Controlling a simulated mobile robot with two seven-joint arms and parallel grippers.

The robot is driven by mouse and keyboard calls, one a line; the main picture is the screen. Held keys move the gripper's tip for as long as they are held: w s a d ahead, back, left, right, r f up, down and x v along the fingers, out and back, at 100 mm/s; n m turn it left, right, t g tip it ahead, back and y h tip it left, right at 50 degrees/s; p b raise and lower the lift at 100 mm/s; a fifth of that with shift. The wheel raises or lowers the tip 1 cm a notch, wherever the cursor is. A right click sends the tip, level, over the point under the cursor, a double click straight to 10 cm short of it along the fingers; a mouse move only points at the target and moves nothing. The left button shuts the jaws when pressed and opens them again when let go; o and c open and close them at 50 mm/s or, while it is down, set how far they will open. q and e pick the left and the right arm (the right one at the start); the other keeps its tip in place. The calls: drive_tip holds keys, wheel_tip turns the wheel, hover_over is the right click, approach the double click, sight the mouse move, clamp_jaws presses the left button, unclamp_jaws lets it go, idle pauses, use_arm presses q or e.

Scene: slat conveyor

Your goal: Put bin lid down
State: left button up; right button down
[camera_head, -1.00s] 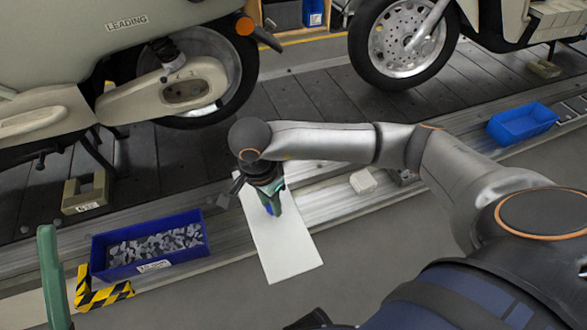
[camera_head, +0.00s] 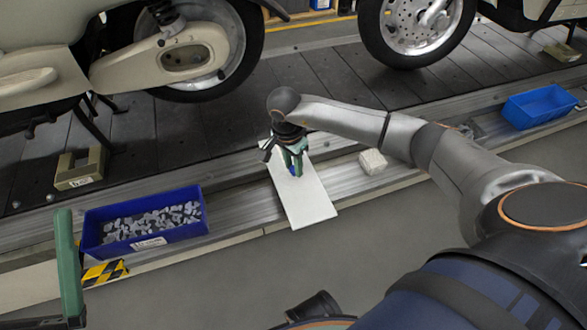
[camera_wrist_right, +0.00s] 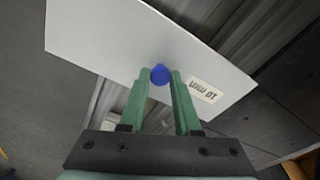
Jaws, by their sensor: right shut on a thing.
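The bin lid (camera_head: 308,208) is a flat white rectangular panel with a blue knob (camera_wrist_right: 160,74) on its top. My right gripper (camera_head: 294,170) is shut on the blue knob from above. In the right wrist view the two green fingertips (camera_wrist_right: 160,78) sit either side of the knob, and the lid (camera_wrist_right: 100,38) carries a label reading "10 mm". The lid lies over the metal rail, sloping across it in the picture; I cannot tell whether it touches the rail. My left gripper (camera_head: 68,265) shows only partly at the left edge, away from the lid; its opening is not clear.
A blue bin (camera_head: 118,243) of small grey parts stands left of the lid. An empty blue bin (camera_head: 538,107) is at the far right on the rail (camera_head: 235,210). A whitish block (camera_head: 372,162) lies right of the lid. Scooters stand on the dark slats behind.

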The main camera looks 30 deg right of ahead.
use_arm(q)
drive_tip(key=shift+f, duration=0.35)
use_arm(e)
drive_tip(key=shift+f, duration=0.4)
use_arm(q)
drive_tip(key=shift+d+f+b, duration=0.1)
drive_tip(key=shift+f+b, duration=0.25)
drive_tip(key=shift+f, duration=0.1)
use_arm(e)
drive_tip(key=shift+f, duration=0.6)
use_arm(q)
drive_tip(key=shift+w, duration=0.1)
use_arm(e)
drive_tip(key=c, duration=0.6)
unclamp_jaws()
